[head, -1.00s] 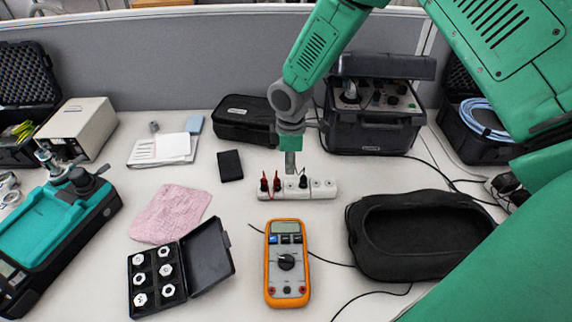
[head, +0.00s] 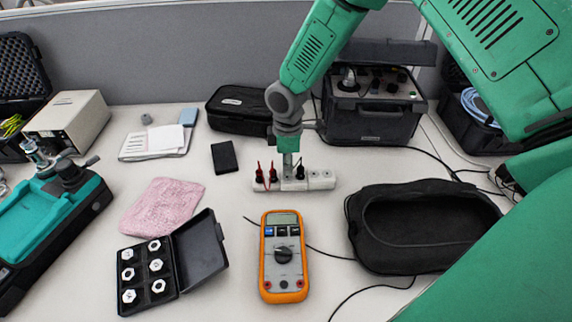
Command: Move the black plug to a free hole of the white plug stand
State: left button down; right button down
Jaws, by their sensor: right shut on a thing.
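The white plug stand (head: 321,181) is a low bar near the middle of the table. Two red plugs with wire loops, one (head: 259,175) and another (head: 273,175), stand in its left part. The black plug (head: 300,173) stands upright in it, right of the red ones. Two holes to its right are free. My right gripper (head: 293,170) points down at the stand, shut on the black plug; its fingers are small and partly blend with the stand. My left gripper is not in view.
An orange multimeter (head: 284,262) lies in front of the stand, with an open black pouch (head: 420,232) at right. A dark instrument case (head: 375,110) stands behind. A small black box (head: 224,157), pink cloth (head: 163,206) and open case of nuts (head: 200,250) lie left.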

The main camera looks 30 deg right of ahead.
jog(key=shift+d+f, duration=0.1)
jog(key=shift+f, duration=0.1)
jog(key=shift+a, duration=0.2)
jog(key=shift+d+f, duration=0.15)
jog(key=shift+f, duration=0.1)
dwell(0.3)
jog(key=shift+f+p, duration=0.5)
jog(key=shift+p, duration=0.25)
dwell(2.3)
jog(key=c, duration=1.4)
grip_release()
jog(key=shift+r, duration=0.1)
